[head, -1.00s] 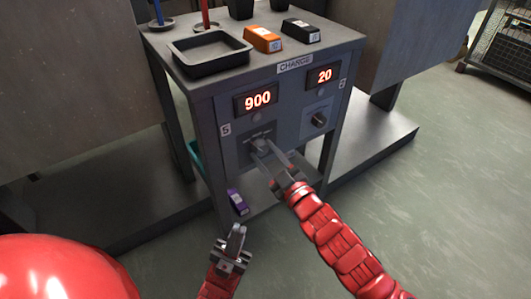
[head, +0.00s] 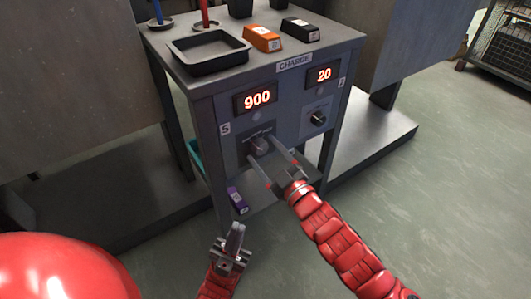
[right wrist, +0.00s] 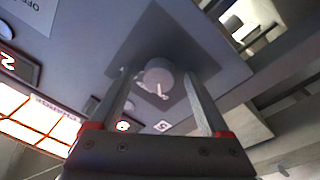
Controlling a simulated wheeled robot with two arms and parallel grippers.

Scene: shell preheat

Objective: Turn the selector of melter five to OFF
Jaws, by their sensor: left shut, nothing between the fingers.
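The selector of melter five (head: 259,146) is a grey knob on a dark plate, low on the left of the cabinet front, under a red 900 display (head: 257,99) and beside a 5 label (head: 225,128). My right gripper (head: 264,148) is open, its fingers spread on either side of the knob. In the right wrist view the knob (right wrist: 158,74) sits between the fingers (right wrist: 157,80), with gaps on both sides. A pale pointer mark shows on it; I cannot read its setting. My left gripper (head: 237,228) is shut and empty, low in front of the cabinet.
A second knob (head: 318,118) sits to the right under a 20 display (head: 324,75). On the cabinet top are a black tray (head: 210,48), an orange block (head: 262,39) and a black block (head: 300,30). A purple box (head: 237,201) lies below.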

